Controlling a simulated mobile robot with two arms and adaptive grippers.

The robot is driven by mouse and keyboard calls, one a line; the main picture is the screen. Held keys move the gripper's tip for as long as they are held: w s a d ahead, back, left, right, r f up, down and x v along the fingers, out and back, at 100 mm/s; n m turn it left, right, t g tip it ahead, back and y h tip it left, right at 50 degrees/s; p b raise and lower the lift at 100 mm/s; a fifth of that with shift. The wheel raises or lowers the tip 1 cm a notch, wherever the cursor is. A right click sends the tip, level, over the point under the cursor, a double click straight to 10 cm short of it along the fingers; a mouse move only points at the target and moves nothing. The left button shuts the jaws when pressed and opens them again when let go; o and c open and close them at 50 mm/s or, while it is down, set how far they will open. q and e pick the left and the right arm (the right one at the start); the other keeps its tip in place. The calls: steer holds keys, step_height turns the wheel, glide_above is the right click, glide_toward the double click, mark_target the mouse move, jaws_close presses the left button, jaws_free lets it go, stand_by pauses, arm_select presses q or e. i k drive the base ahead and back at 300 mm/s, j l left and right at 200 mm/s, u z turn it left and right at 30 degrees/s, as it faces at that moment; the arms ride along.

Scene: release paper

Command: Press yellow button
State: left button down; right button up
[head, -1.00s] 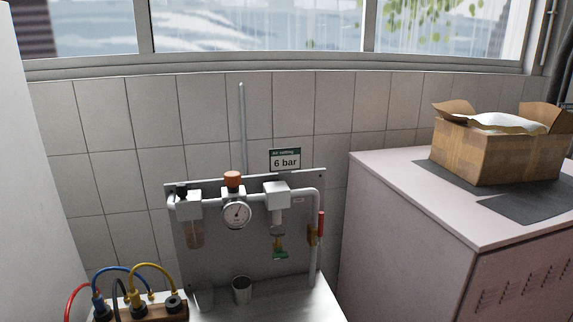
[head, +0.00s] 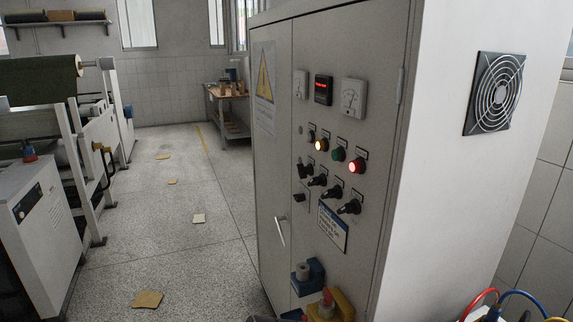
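A tall light-grey control cabinet (head: 273,190) stands in the middle of the head view. Its front panel carries a slanting row of small round indicators or buttons. A lit yellow-amber one (head: 322,145) is second from the left. A dark one (head: 311,135) sits to its left, a green one (head: 338,154) and a lit red one (head: 357,166) to its right. Nothing touches or covers the yellow one. Neither of my grippers shows clearly in the view.
Black rotary switches (head: 349,207) sit below the buttons. Blue (head: 308,279) and yellow (head: 343,305) fittings stick out at the cabinet's bottom. Machinery (head: 40,235) stands on the left. Floor (head: 190,255) between is open, with scattered brown scraps. Coloured hoses (head: 520,293) are at lower right.

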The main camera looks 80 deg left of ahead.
mark_target(320, 145)
steer(key=u, duration=2.4)
